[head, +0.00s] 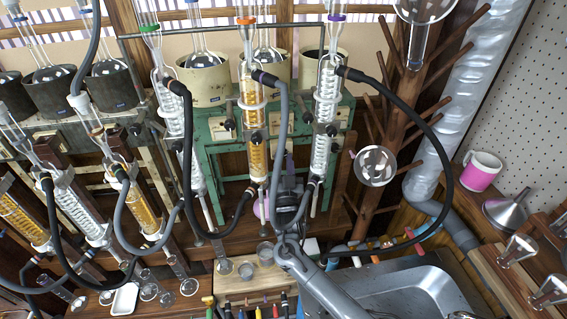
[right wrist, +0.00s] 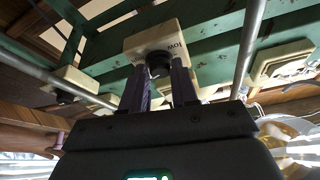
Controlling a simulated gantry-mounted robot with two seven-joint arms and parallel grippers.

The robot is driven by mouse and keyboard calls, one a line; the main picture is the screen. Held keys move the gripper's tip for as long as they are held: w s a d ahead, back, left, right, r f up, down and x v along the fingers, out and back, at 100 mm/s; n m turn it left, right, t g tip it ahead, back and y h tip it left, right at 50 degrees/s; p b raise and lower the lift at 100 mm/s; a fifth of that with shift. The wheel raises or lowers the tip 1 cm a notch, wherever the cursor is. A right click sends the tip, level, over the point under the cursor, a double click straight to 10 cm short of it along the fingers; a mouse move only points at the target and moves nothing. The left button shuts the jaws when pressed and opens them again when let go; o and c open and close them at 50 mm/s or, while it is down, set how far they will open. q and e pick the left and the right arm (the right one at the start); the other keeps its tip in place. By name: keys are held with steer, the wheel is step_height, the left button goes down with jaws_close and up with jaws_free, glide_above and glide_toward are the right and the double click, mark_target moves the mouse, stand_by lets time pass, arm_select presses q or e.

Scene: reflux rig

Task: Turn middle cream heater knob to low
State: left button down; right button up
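The cream heaters sit in a row on a green metal stand (head: 207,158) in the head view. The middle cream heater (head: 277,70) is partly behind glassware. In the right wrist view a cream control box (right wrist: 190,38) carries the word LOW, upside down. Its dark round knob (right wrist: 158,60) sits at the tips of my right gripper (right wrist: 160,75). The two purple-grey fingers are apart, one on either side of the knob's near edge; contact is not clear. My left gripper is not in view.
An orange condenser (head: 256,150) and black and grey hoses hang close around my right gripper. More cream boxes (right wrist: 72,82) flank the knob along the green frame. A metal rod (right wrist: 248,45) stands to its right. A sink (head: 410,290) lies at front right.

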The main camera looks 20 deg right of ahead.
jaws_close()
steer(key=n+y+p, duration=0.1)
steer(key=n, duration=0.1)
steer(key=n+y, duration=0.1)
steer(key=n, duration=0.1)
steer(key=shift+d+r+t+p, duration=0.1)
steer(key=shift+d+t+p, duration=0.1)
steer(key=shift+t+p, duration=0.15)
steer(key=shift+n+y, duration=0.7)
steer(key=shift+n, duration=0.5)
steer(key=o, duration=0.6)
jaws_free()
steer(key=shift+s, duration=0.1)
steer(key=shift+p+v, duration=0.65)
steer(key=shift+v, duration=4.75)
